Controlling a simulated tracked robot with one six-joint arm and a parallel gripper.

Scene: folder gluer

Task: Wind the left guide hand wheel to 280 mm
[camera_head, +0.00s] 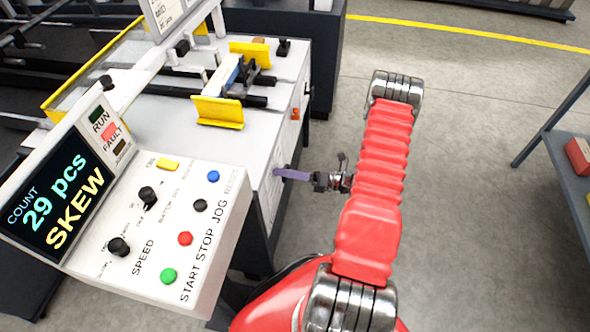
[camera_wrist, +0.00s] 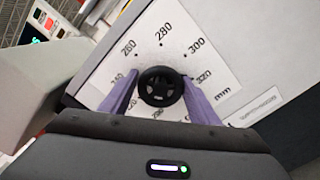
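A black round hand wheel (camera_wrist: 161,86) sits on a white dial plate (camera_wrist: 146,40) in the wrist view. The plate's readable marks include 260, 280, 300 and 320, with "mm" at right. The 280 lies just above the wheel, slightly right. No pointer can be made out, so the setting is unclear. My gripper (camera_wrist: 161,78) has its purple fingers on opposite sides of the wheel, with the tips against its rim. In the head view my gripper (camera_head: 277,173) reaches the machine's side panel, and the wheel itself is hidden there.
A control box (camera_head: 165,235) with knobs and buttons stands close to the left of my arm; its display (camera_head: 60,195) reads 29 pcs, SKEW. Yellow guide parts (camera_head: 219,111) sit on the machine top. A table (camera_head: 570,160) is at the right edge. The floor between is clear.

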